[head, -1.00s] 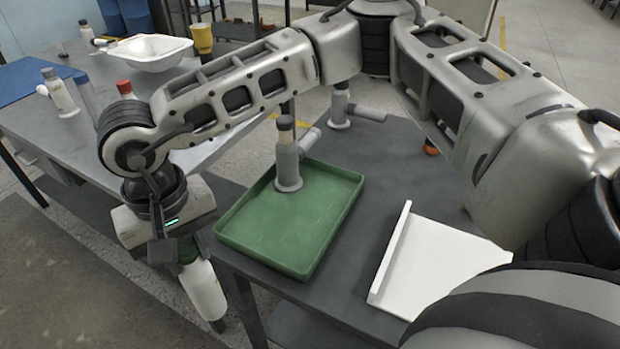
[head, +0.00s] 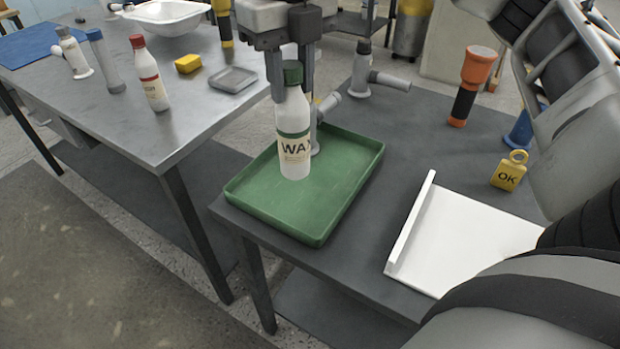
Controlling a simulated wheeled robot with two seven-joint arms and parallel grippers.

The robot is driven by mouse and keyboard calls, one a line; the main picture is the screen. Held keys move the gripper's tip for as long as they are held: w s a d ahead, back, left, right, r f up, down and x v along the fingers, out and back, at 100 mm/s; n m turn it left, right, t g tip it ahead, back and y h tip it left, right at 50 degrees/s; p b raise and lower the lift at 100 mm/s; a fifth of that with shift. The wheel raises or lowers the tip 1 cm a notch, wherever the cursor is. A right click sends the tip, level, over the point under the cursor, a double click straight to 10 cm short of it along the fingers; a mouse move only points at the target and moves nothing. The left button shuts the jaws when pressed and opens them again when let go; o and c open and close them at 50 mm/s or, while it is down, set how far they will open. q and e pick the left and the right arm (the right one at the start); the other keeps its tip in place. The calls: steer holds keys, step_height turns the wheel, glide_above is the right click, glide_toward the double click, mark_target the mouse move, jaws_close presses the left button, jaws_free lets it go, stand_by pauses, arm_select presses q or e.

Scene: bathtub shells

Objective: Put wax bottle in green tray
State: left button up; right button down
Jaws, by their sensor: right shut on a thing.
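The wax bottle (head: 293,128) is white with a green cap and a green-banded label reading "WA". It is upright in the head view, over the floor of the green tray (head: 262,208). My right gripper (head: 292,82) comes down from above and is shut on the bottle near its cap, one finger on each side. I cannot tell whether the bottle's base touches the tray floor or hangs just above it. My left gripper is not in view.
A grey fixture (head: 362,78) stands behind the tray; another is partly hidden behind the bottle. The left table holds a red-capped bottle (head: 150,78).

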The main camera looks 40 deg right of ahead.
mark_target(301, 134)
steer(key=shift+s+d+r+m, duration=0.1)
steer(key=shift+d+r+m, duration=0.1)
steer(key=shift+d+m, duration=0.3)
steer(key=shift+f+m, duration=0.25)
steer(key=shift+m, duration=0.15)
step_height(301, 134, down, 9)
steer(key=shift+f, duration=0.25)
steer(key=c, duration=1)
jaws_free()
steer(key=shift+b, duration=0.3)
steer(key=shift+c, duration=0.2)
